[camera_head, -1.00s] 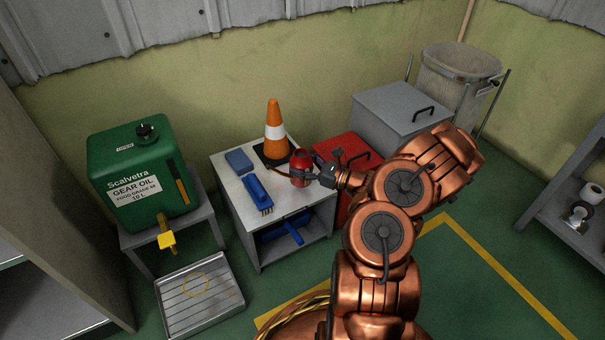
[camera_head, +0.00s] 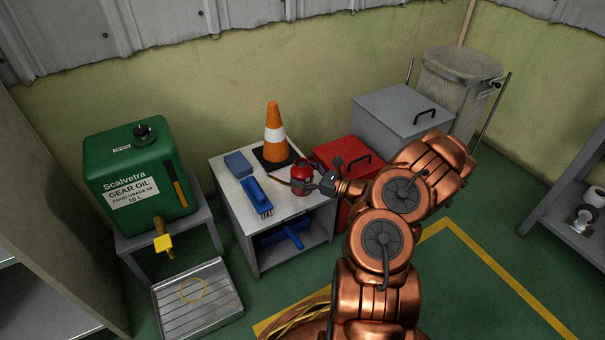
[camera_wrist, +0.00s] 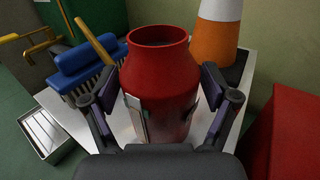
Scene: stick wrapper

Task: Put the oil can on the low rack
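The red oil can (camera_head: 302,178) stands upright at the front right part of the white-topped bench, with a thin brassy spout pointing left. My gripper (camera_head: 319,182) reaches it from the right. In the wrist view the can (camera_wrist: 160,70) fills the middle between the two dark fingers (camera_wrist: 160,105), which close around its sides. Its open top and the brassy spout (camera_wrist: 95,38) show there. I cannot tell whether its base touches the bench. A grey rack (camera_head: 570,232) stands at the right edge; I cannot tell if it is the low rack.
A traffic cone (camera_head: 274,132), a blue brush (camera_head: 256,195) and a blue block (camera_head: 238,163) are on the bench top (camera_head: 225,190). A red box (camera_head: 340,151) is close behind my wrist. A green oil jug (camera_head: 135,170) and a drip tray (camera_head: 197,300) are left. Green floor is clear at right.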

